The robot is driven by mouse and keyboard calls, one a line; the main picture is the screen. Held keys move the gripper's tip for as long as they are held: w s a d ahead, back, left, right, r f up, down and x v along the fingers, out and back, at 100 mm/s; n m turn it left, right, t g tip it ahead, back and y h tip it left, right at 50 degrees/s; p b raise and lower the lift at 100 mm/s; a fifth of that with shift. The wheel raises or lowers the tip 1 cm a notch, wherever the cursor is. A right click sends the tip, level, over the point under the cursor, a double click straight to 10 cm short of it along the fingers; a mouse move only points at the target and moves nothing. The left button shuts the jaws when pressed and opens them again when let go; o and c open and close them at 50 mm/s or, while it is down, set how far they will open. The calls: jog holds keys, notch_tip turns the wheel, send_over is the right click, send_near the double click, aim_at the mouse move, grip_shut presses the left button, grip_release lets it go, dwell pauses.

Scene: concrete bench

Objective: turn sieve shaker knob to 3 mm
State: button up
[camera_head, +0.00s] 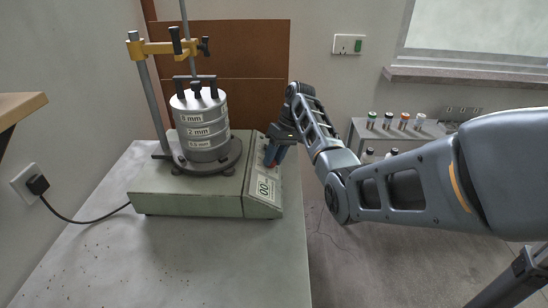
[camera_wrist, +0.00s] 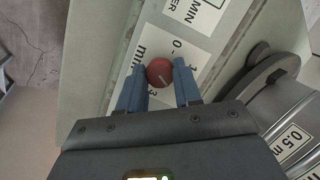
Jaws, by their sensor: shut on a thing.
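The sieve shaker (camera_head: 190,200) is a pale green box on the bench with a stack of sieves (camera_head: 203,128) on top. Its red round knob (camera_wrist: 159,72) sits on a white scale label (camera_wrist: 172,45) with "mm", "0", "1" and "3" partly readable. A short pale mark shows on the knob's face; which number it points to is hard to tell. My gripper (camera_wrist: 160,75) is shut on the knob, one blue finger on each side. In the head view my gripper (camera_head: 276,146) reaches the right end of the shaker and mostly hides the knob.
A clamp stand (camera_head: 150,95) rises behind the sieves. A black plug cable (camera_head: 75,215) runs from the left wall socket to the shaker. Small bottles (camera_head: 388,121) stand on a shelf at the right. The front of the bench (camera_head: 210,265) is clear.

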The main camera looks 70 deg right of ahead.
jog(key=m+t+y, duration=0.1)
jog(key=m, duration=0.5)
jog(key=shift+s+d+f, duration=0.1)
jog(key=m+t, duration=0.1)
jog(key=m, duration=0.2)
jog(key=m+y, duration=0.1)
jog(key=m, duration=0.2)
jog(key=shift+s+t, duration=0.1)
jog(key=shift+t, duration=0.3)
jog(key=shift+m, duration=0.3)
jog(key=shift+d, duration=0.1)
jog(key=o, duration=1)
jog(key=shift+o, duration=0.2)
jog(key=v, duration=0.7)
jog(key=shift+s+d+r, duration=0.15)
jog(key=shift+s+r, duration=0.05)
jog(key=shift+r, duration=0.05)
